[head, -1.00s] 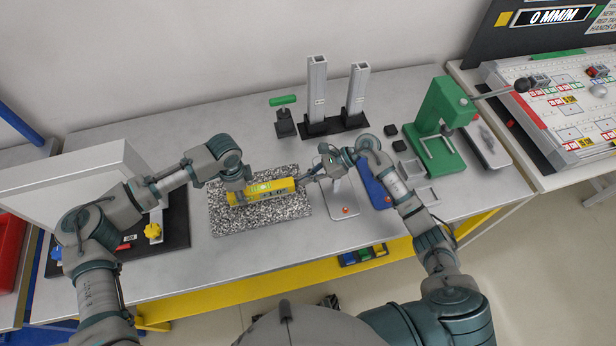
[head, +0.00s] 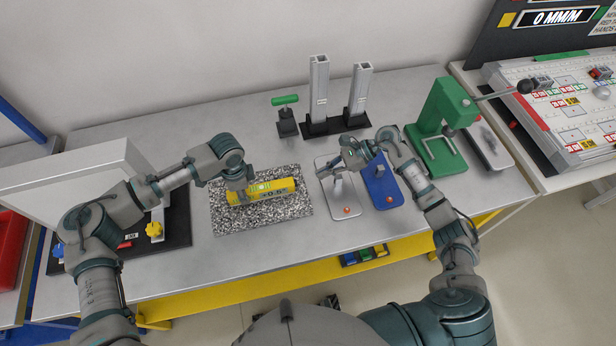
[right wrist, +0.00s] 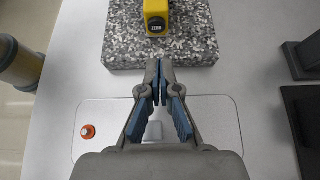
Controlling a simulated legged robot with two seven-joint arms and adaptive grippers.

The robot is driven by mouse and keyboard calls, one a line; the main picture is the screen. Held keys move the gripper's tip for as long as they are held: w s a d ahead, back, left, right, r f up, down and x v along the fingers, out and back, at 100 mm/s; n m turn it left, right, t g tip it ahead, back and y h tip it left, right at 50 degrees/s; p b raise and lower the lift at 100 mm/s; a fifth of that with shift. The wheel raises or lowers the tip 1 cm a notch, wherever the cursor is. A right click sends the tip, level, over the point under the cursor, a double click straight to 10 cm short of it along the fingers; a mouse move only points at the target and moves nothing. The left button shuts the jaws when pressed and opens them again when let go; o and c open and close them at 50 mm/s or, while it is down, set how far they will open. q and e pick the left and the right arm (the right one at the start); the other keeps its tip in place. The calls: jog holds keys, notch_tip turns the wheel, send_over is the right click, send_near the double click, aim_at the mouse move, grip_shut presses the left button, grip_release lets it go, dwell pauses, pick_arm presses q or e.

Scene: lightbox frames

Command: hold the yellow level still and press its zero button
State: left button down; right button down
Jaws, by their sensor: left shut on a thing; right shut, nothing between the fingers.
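The yellow level (head: 275,189) lies flat on a speckled granite slab (head: 235,224), with a green vial and a small display reading about 0.5. My left gripper (head: 240,189) is shut on the level near its left end. My right gripper (head: 331,170) is shut and empty, to the right of the slab and apart from the level. In the right wrist view my right gripper (right wrist: 158,88) has its fingertips together just short of the slab (right wrist: 190,40). The level's end face (right wrist: 156,22) shows a dark label marked ZERO.
A white plate (head: 345,208) with an orange button and a blue plate (head: 385,200) stand right of the slab. A green press (head: 445,130) stands farther right, metal posts (head: 320,90) behind. The table's front strip is clear.

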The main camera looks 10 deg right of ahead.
pick_arm(q)
jog(key=shift+a, duration=0.1)
pick_arm(e)
jog(key=v, duration=0.6)
jog(key=shift+d+r, duration=0.2)
jog(key=shift+d, duration=0.05)
pick_arm(q)
jog(key=c, duration=0.7)
grip_release()
jog(key=shift+r, duration=0.1)
